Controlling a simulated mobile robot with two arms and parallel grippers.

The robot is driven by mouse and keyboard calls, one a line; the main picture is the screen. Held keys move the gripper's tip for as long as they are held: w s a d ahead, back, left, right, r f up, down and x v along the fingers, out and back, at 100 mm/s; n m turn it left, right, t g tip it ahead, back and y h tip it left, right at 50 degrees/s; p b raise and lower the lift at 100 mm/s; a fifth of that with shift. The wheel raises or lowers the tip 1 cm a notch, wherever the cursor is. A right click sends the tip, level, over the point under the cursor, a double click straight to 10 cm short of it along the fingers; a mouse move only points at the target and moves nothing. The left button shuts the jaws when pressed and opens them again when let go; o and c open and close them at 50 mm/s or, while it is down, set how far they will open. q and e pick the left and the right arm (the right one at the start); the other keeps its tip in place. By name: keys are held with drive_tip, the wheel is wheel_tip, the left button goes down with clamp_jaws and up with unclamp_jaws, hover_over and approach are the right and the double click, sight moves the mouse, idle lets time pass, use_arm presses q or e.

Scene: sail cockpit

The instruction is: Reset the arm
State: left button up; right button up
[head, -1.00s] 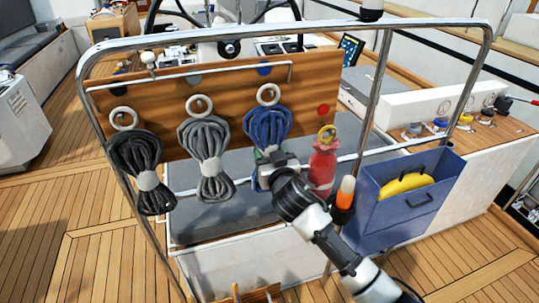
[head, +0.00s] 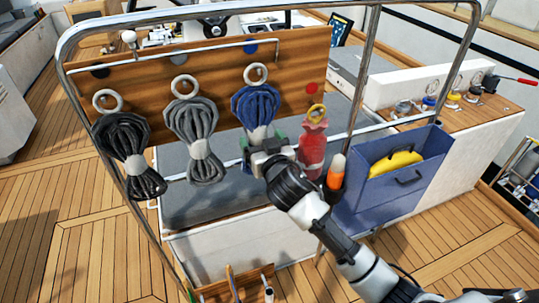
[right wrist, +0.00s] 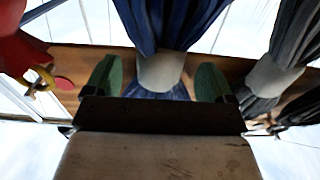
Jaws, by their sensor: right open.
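My right gripper (head: 262,147) is open in front of the lower part of the blue rope coil (head: 256,106). In the right wrist view its two green fingertips (right wrist: 157,80) stand apart, one on each side of the pale band (right wrist: 160,70) around the blue coil (right wrist: 165,25). I cannot tell whether they touch it. The coil hangs from a ring (head: 256,73) on the wooden board (head: 222,75). My left gripper is not in view.
A grey coil (head: 191,125) and a black coil (head: 124,145) hang to the left. A red bottle-shaped item (head: 312,152) and an orange-tipped item (head: 336,172) are close on the right, beside a blue bin (head: 397,185) holding something yellow. A metal rail (head: 364,70) frames the board.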

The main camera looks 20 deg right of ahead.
drive_tip(key=s+b, duration=0.2)
drive_tip(key=s, duration=0.6)
drive_tip(key=s+d+f+n+g, duration=0.1)
drive_tip(key=s+f+g, duration=0.15)
drive_tip(key=f, duration=0.95)
drive_tip(key=s+d+f+g, duration=0.2)
drive_tip(key=f+g, duration=0.1)
drive_tip(key=f, duration=1)
drive_tip(key=s+d+f+n+g, duration=0.1)
drive_tip(key=s+f+g, duration=0.15)
drive_tip(key=f, duration=0.95)
drive_tip(key=s+d+f+g, duration=0.2)
drive_tip(key=s+f+g, duration=0.3)
drive_tip(key=s+f, duration=1.25)
drive_tip(key=s+f+g, duration=0.2)
drive_tip(key=s+f, duration=0.1)
drive_tip(key=s, duration=0.7)
drive_tip(key=s+f+g, duration=0.2)
drive_tip(key=s+f, duration=0.1)
drive_tip(key=s, duration=0.7)
drive_tip(key=shift+s+d+f+h, duration=0.2)
drive_tip(key=shift+s+d+h, duration=0.1)
drive_tip(key=shift+s, duration=0.1)
drive_tip(key=shift+c, duration=0.3)
